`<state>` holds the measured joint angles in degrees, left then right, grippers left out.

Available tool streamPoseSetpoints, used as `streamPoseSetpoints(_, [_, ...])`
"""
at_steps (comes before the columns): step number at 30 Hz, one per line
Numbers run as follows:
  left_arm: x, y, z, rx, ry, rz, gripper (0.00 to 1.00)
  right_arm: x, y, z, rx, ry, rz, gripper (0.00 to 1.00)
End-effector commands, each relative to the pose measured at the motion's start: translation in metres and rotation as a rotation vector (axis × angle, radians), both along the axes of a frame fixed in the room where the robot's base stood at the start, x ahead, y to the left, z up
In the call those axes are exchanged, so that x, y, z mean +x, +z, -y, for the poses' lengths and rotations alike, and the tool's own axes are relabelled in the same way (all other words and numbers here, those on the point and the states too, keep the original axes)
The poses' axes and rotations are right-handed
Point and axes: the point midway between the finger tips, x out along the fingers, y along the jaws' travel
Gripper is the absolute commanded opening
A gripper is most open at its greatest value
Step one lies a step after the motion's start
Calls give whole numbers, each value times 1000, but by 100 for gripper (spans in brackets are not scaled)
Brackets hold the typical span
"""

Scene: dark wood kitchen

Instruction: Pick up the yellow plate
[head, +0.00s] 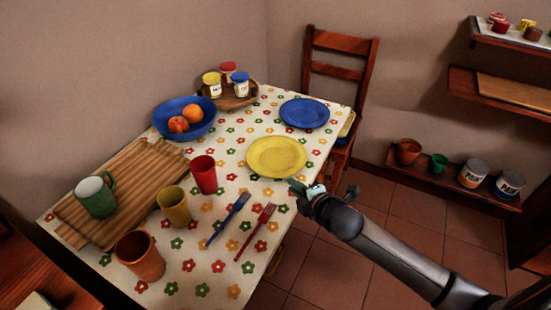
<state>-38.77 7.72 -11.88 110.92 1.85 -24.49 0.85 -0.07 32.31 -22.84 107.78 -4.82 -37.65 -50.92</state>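The yellow plate (276,157) lies flat on the flowered tablecloth (228,272), near the table's right edge. It looks empty. My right gripper (297,188) is just below and to the right of the plate in the head view, over the table's edge. Its fingers are small and dark here, and I cannot tell whether they are open or shut. I see nothing held in it, and whether it touches the rim is unclear. My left gripper does not show.
A blue plate (304,113) lies behind the yellow one. A blue fork (228,219) and a red fork (255,232) lie in front. A red cup (203,175) and yellow cup (174,206) stand left. A chair (337,75) is behind the table. Floor at right is clear.

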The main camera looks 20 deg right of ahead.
Motion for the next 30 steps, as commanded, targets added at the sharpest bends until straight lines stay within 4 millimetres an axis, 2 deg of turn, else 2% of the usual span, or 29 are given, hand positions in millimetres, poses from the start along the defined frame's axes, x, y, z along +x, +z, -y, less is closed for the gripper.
streamPoseSetpoints(3, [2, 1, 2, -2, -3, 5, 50, 11, -6, -1, 3, 0, 1, 14])
streamPoseSetpoints(8, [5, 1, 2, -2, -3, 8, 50, 18, -9, -1, 2, -1, 0, 14])
streamPoseSetpoints(18, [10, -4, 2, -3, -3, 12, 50, 56, -28, -2, 4, 0, 0, 14])
streamPoseSetpoints(28, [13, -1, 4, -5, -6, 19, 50, 61, -30, -2, 3, 1, -1, 14])
streamPoseSetpoints(30, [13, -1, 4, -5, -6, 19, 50, 61, -30, -2, 3, 1, -1, 9])
